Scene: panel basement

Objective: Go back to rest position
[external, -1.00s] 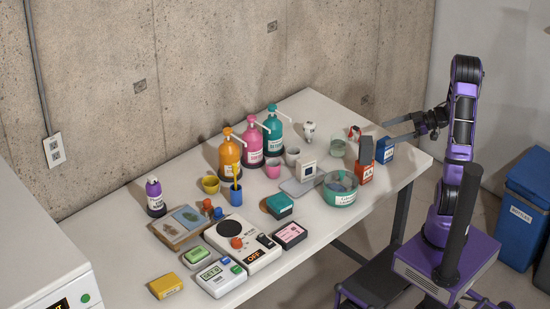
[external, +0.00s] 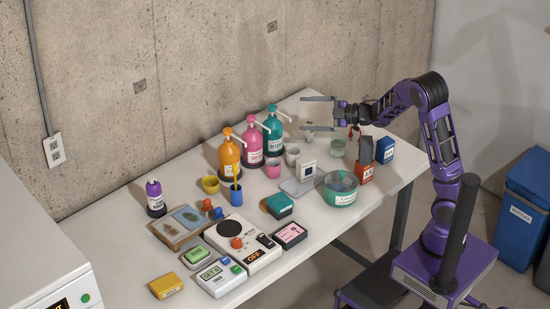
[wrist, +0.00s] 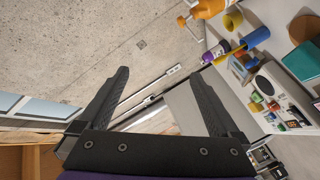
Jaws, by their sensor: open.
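My gripper (external: 320,113) is open and empty in the external view. It hangs above the back right part of the white table, with its fingers pointing left toward the teal pump bottle (external: 272,129). In the wrist view my gripper (wrist: 160,95) shows two dark fingers spread wide with nothing between them. Beyond them are the concrete wall and the floor side of the room, with the table tilted at the right. My purple arm reaches over the table's right end from its base.
The white table (external: 100,228) holds pump bottles, cups, a green round container (external: 341,193), red and blue boxes (external: 385,150), a scale-like device (external: 243,243) and small boxes. Blue bins (external: 527,210) stand at the right. The air above the table around my gripper looks clear.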

